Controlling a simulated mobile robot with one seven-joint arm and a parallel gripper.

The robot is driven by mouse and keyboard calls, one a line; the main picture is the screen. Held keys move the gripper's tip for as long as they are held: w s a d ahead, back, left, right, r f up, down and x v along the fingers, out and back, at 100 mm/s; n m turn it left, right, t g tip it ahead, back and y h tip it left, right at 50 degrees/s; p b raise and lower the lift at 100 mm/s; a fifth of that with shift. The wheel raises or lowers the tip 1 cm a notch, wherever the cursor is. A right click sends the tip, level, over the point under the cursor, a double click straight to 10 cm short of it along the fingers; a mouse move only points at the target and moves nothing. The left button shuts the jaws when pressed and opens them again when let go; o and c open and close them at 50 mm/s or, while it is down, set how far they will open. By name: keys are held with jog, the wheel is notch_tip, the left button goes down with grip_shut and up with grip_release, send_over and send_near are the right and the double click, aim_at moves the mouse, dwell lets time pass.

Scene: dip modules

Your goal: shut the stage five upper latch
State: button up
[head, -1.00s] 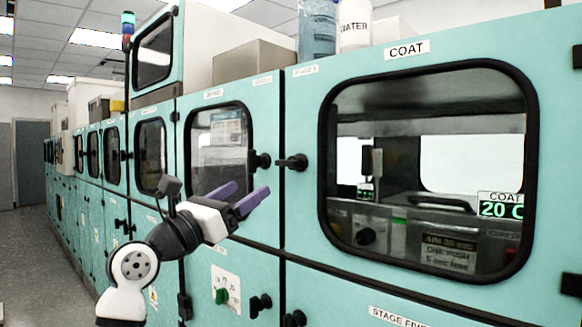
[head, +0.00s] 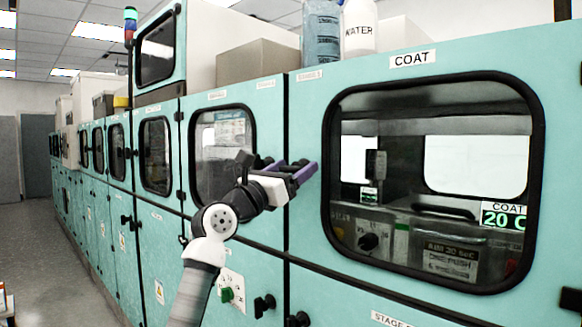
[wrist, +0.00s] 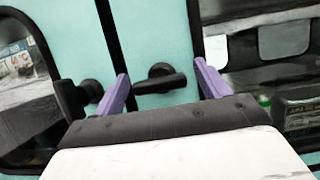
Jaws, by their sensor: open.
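The stage five upper latch (wrist: 160,82) is a black handle on a round base, at the left edge of the teal COAT door (head: 309,222). In the wrist view its bar lies roughly level. My gripper (wrist: 161,72) is open, with one purple finger on each side of the latch in that view. I cannot tell whether the fingers touch it or how far in front they are. In the head view my gripper (head: 293,167) is at the door's left edge and mostly hides the latch.
A neighbouring black latch (wrist: 80,97) sits just left of my left finger, across the dark door seam. The COAT window (head: 436,180) is to the right.

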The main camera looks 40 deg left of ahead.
jog(key=shift+c, duration=0.4)
jog(key=c, duration=0.9)
jog(key=shift+n, duration=0.5)
jog(key=n+y, duration=0.3)
jog(key=n, duration=0.2)
jog(key=n+g+y+b, duration=0.1)
jog(key=n, duration=0.3)
jog(key=n+g+y+b, duration=0.1)
jog(key=n+y, duration=0.1)
jog(key=n, duration=0.1)
jog(key=shift+f+n, duration=0.1)
jog(key=shift+n, duration=0.3)
jog(key=n+g+y+b, duration=0.1)
jog(key=n+g, duration=0.1)
jog(key=n, duration=0.3)
jog(key=shift+n+g, duration=0.7)
jog(key=shift+n, duration=1.1)
